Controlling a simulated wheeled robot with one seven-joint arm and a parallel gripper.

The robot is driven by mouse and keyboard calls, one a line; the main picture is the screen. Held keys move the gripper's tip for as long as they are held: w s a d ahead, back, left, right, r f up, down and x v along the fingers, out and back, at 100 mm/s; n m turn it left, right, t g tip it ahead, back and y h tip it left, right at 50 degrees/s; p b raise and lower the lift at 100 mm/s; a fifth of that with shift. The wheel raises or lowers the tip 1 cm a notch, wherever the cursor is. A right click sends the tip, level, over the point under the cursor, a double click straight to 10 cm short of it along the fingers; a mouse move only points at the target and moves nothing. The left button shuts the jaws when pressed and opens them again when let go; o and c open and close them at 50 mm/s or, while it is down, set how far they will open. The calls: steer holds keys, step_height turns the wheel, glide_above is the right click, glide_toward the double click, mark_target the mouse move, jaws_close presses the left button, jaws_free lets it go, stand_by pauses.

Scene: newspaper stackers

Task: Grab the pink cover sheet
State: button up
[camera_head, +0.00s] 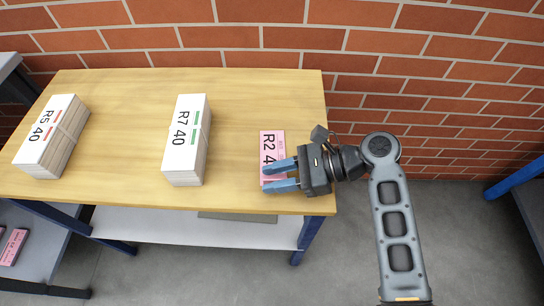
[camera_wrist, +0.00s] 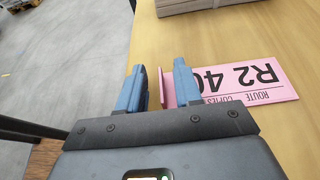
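The pink cover sheet (camera_head: 270,139), marked R2 with the rest partly hidden, lies flat near the right end of the wooden table. The wrist view shows the sheet (camera_wrist: 262,77) with a narrow pink flap (camera_wrist: 167,90) standing up at its near-left edge. My gripper (camera_head: 266,178) reaches in from the right, its blue fingers over the sheet's front part. In the wrist view my gripper (camera_wrist: 158,74) is open, and the flap stands between the two fingers, closer to the right one. I cannot tell whether a finger touches it.
The wooden table (camera_head: 125,110) also holds a paper stack marked R7 40 (camera_head: 187,140) and one marked R5 40 (camera_head: 50,137). A brick wall (camera_head: 420,80) stands behind. Pink pieces (camera_head: 13,246) lie on a lower surface at far left. Table space around the sheet is clear.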

steer(key=shift+x, duration=1.15)
steer(key=shift+c, duration=0.5)
jaws_close()
